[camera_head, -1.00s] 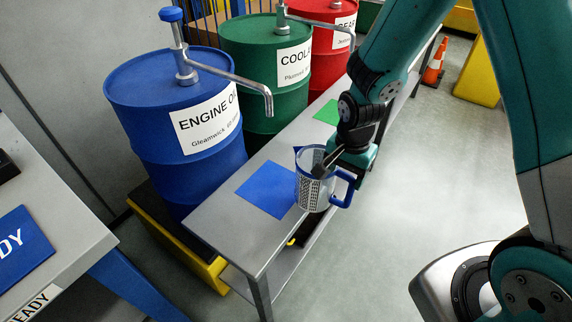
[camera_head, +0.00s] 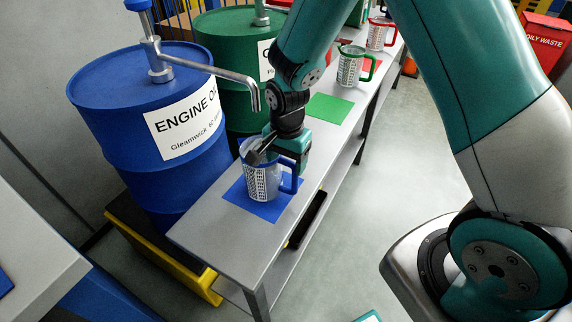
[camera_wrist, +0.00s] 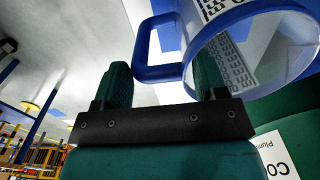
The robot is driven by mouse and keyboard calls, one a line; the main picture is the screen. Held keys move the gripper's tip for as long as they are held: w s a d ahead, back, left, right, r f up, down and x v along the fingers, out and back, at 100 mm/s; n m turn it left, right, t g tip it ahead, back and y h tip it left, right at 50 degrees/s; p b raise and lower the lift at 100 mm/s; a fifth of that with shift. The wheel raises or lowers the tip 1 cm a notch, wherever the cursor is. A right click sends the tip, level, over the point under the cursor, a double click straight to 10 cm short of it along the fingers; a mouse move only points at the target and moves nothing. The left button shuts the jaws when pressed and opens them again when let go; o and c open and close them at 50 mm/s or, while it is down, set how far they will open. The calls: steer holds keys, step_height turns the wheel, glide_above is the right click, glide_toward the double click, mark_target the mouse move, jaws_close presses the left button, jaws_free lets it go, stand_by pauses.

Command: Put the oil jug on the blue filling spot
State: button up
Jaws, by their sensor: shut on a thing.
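The oil jug (camera_head: 259,184), clear with a blue rim and handle and dark printed markings, stands upright over the blue filling spot (camera_head: 270,211) on the grey bench. I cannot tell whether its base touches the spot. My gripper (camera_head: 260,153) is at the jug's upper part and shut on it, with the arm coming from above right. In the wrist view, the jug's blue handle (camera_wrist: 154,73) is between the fingers of my gripper (camera_wrist: 163,72). The jug's body hides part of the spot.
The blue engine oil drum (camera_head: 110,115) stands behind the bench; its metal spout (camera_head: 215,71) ends just above the jug. A green spot (camera_head: 330,108) lies bare beyond. Green-handled (camera_head: 350,68) and red-handled (camera_head: 377,36) jugs stand farther along the bench.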

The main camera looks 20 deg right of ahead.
steer(key=shift+r, duration=0.1)
steer(key=shift+f, duration=0.25)
steer(key=o, duration=1.2)
steer(key=shift+o, duration=0.2)
steer(key=shift+r, duration=0.15)
step_height(320, 180, up, 12)
steer(key=s+a+r+n+y, duration=0.2)
steer(key=s+r+n, duration=0.3)
steer(key=s+n, duration=0.4)
steer(key=s+a+r+n+y, duration=0.2)
steer(key=s+a+r+n, duration=0.2)
steer(key=s+n, duration=0.5)
steer(key=s+r, duration=0.2)
steer(key=s, duration=0.1)
steer(key=shift+s+a, duration=0.15)
steer(key=shift+a, duration=0.05)
steer(key=shift+r, duration=0.1)
